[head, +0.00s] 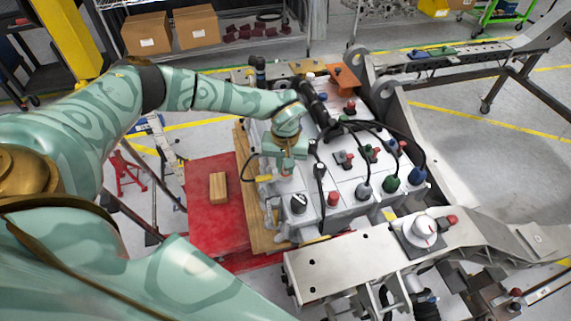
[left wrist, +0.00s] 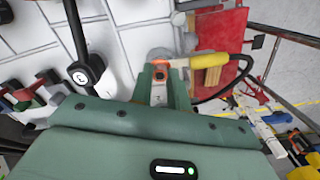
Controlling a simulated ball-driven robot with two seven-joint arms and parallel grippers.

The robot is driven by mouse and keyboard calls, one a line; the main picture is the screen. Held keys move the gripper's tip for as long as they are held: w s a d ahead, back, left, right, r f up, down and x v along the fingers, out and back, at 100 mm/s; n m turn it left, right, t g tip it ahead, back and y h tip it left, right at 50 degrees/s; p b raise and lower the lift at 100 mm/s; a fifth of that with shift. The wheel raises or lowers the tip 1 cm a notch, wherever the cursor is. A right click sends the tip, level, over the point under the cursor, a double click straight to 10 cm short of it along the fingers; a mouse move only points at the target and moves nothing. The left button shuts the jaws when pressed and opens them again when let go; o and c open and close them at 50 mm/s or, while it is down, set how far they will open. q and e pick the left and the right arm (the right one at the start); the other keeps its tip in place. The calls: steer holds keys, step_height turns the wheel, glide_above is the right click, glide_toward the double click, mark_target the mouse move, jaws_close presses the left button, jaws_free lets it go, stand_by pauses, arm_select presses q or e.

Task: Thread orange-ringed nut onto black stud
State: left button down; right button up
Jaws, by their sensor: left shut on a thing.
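My left gripper (head: 272,188) points down at the left side of the white battery-like block. In the left wrist view, the left gripper (left wrist: 162,84) is shut on a small grey piece with orange on it, which looks like the orange-ringed nut (left wrist: 159,76). A yellow-sleeved cable end (left wrist: 208,60) lies right beside the fingertips, and also shows in the head view (head: 264,178). I cannot make out the black stud; the fingers and cable end may hide it. Whether the nut touches a stud cannot be told. My right gripper is not in view.
The white block (head: 345,197) carries black cables and several coloured terminals. A red platform (head: 205,232) with a wooden block (head: 218,188) lies to its left. A metal chassis arm (head: 330,268) crosses in front; a long rail (head: 450,58) runs behind right.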

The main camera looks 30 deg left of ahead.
arm_select(q)
steer(key=m, duration=0.3)
steer(key=shift+s+f+m, duration=0.2)
steer(key=shift+s+m, duration=0.05)
steer(key=shift+m, duration=0.05)
steer(key=m, duration=0.3)
steer(key=shift+f+m, duration=0.15)
steer(key=shift+m, duration=0.15)
steer(key=c, duration=1.5)
jaws_free()
steer(key=shift+o, duration=1.1)
steer(key=shift+d, duration=0.15)
steer(key=shift+w+a, duration=0.2)
steer(key=shift+a, duration=0.1)
step_height(320, 180, up, 3)
steer(key=p, duration=0.2)
steer(key=shift+d+p, duration=0.15)
steer(key=shift+p, duration=0.25)
steer(key=shift+f, duration=0.15)
